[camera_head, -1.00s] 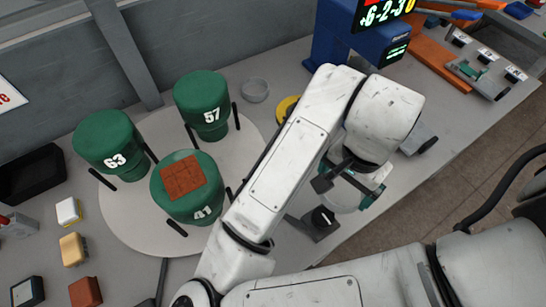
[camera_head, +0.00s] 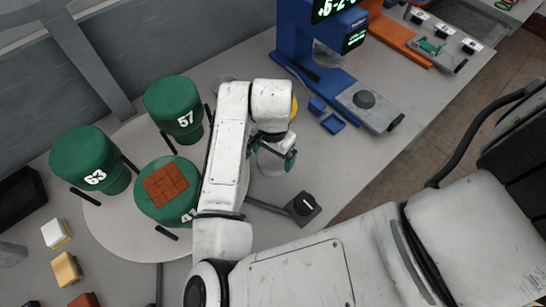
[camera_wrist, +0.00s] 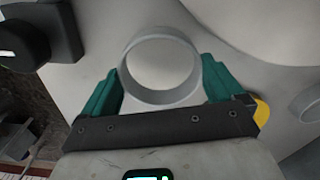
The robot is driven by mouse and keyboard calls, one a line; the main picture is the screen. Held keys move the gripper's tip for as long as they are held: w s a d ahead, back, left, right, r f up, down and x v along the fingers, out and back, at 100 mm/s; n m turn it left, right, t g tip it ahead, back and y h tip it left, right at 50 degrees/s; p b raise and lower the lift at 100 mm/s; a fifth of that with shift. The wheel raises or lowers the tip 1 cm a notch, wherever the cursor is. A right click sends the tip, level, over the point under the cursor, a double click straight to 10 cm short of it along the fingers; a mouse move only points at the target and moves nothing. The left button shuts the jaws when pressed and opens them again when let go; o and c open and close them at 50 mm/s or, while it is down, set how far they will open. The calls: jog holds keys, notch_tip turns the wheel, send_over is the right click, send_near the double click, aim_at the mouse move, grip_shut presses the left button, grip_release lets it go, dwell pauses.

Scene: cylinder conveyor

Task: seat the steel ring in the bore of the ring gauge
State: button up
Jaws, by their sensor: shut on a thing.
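My gripper (camera_head: 273,151) hangs above the table beside the round turntable. In the wrist view its two teal fingers (camera_wrist: 162,82) are shut on the steel ring (camera_wrist: 160,97), one on each side. The ring is a plain grey band, and I look down through its opening onto a pale surface. In the head view the ring (camera_head: 268,163) is partly hidden by the fingers. A yellow round part, perhaps the ring gauge (camera_head: 293,110), shows only as an edge behind my wrist. It also shows at the right finger in the wrist view (camera_wrist: 262,113). Its bore is hidden.
Green drums 63 (camera_head: 85,155), 57 (camera_head: 172,103) and 41 (camera_head: 160,212) stand on the turntable (camera_head: 125,235). A blue machine (camera_head: 292,45) stands behind. A grey ring-like piece (camera_wrist: 309,104) lies nearby.

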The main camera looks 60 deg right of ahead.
jog(key=shift+f, duration=1.45)
jog(key=shift+f, duration=0.1)
jog(key=shift+f, duration=0.1)
jog(key=o, duration=0.9)
